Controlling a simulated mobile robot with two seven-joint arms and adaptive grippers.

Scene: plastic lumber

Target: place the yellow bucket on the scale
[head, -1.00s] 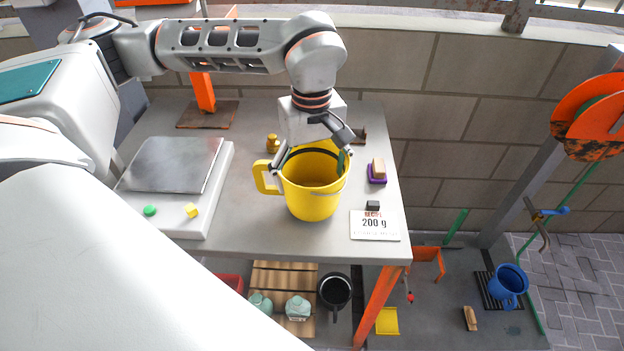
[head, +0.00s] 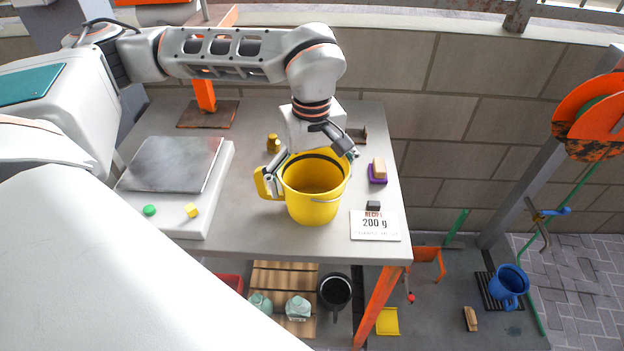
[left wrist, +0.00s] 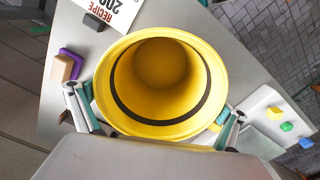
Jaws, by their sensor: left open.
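The yellow bucket (head: 313,208) stands upright on the grey table, with its handle on the left. The scale (head: 222,172) is at the table's left, with a bare grey metal plate (head: 172,163) and green and yellow buttons on its front. My left gripper (head: 312,167) is open at the bucket's rim, with one finger near the handle side and the other at the far right side. In the left wrist view the open fingers flank the yellow bucket (left wrist: 160,118), which looks empty; contact cannot be told. My right gripper is not in view.
A recipe card (head: 375,226) reading 200 g, a small dark block (head: 373,206) and a purple-and-tan brush (head: 378,172) are right of the bucket. A small brass weight (head: 273,143) stands behind it. Table between scale and bucket is clear.

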